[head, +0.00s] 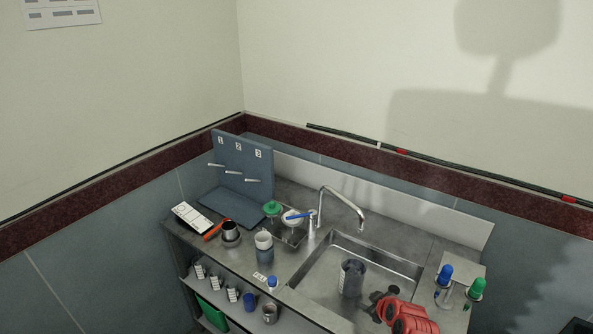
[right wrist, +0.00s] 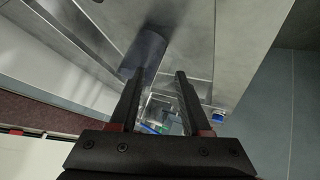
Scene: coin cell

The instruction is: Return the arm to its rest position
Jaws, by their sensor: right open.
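My right gripper (head: 376,305) shows at the bottom of the head view, at the end of my red arm, over the front right part of the sink. In the right wrist view its two dark fingers (right wrist: 155,100) are apart with nothing between them. A dark grey translucent beaker (head: 352,278) stands in the sink, just left of and behind the gripper, apart from it. It seems to show in the right wrist view as a grey cylinder (right wrist: 145,52) beyond the fingers. My left gripper is in neither view.
A steel counter holds the sink (head: 318,270) and a curved faucet (head: 343,196). At right is a stand with a blue-capped (head: 445,274) and a green-capped bottle (head: 477,287). At left are a numbered peg board (head: 240,160), a dark metal cup (head: 230,230) and stacked cups (head: 264,243). Several items fill the shelf below.

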